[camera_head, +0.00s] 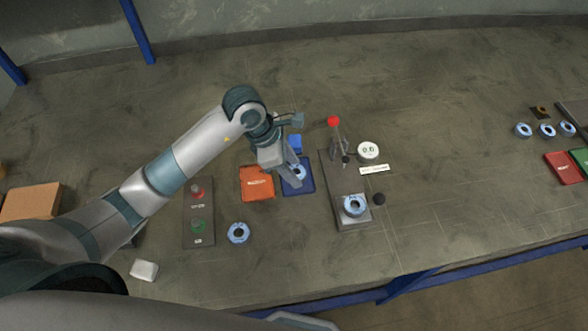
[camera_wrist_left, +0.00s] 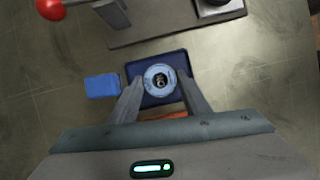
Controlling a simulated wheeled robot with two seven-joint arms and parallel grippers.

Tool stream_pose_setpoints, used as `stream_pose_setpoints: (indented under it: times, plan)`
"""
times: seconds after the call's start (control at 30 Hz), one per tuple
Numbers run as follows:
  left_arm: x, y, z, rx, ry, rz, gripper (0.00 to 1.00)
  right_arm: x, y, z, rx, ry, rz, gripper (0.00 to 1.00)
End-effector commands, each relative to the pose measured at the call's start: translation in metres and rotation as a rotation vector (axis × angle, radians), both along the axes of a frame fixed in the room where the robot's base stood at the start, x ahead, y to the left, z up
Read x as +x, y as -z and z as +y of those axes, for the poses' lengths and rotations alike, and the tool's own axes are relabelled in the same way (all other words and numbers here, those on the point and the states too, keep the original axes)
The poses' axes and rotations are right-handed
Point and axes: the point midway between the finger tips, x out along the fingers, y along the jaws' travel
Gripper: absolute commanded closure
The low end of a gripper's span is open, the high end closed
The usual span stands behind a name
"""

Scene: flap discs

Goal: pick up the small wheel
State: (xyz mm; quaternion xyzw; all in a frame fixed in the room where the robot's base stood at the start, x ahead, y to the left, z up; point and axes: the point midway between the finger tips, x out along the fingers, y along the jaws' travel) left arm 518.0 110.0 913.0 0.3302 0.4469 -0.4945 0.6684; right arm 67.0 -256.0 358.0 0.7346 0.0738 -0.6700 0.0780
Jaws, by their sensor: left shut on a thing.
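A small light-blue wheel (camera_head: 301,172) with a dark centre hole is at the dark blue tray (camera_head: 305,188). It also shows in the left wrist view (camera_wrist_left: 150,73), above the blue tray (camera_wrist_left: 180,60). My left gripper (camera_head: 293,174) points down at it, and the wrist view shows the two fingers on either side of the wheel, shut on it. I cannot tell whether the wheel touches the tray. Another light-blue wheel (camera_head: 231,233) lies on the table, and one (camera_head: 348,208) sits on the grey stand. My right gripper is not in view.
An orange tray (camera_head: 257,190) lies left of the blue one, with a blue box (camera_head: 295,142) behind. A panel with red and green buttons (camera_head: 198,212) is further left. A fixture with a red knob (camera_head: 334,121) and a gauge (camera_head: 368,150) stand right. The table's back is clear.

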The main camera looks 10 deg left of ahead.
Motion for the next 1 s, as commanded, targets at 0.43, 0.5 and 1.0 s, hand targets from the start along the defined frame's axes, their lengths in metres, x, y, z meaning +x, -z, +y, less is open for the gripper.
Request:
stream_pose_setpoints:
  times: [0.43, 0.5, 1.0]
  plan:
    - [0.001, -0.039, 0.0, 0.0, 0.002, -0.008, 0.81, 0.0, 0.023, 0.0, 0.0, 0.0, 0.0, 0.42]
    - [-0.005, -0.046, -0.016, -0.002, 0.007, -0.006, 0.81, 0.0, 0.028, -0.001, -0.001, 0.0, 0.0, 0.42]
    - [-0.042, -0.1, -0.094, -0.001, 0.004, -0.003, 0.81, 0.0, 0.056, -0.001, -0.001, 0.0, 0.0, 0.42]
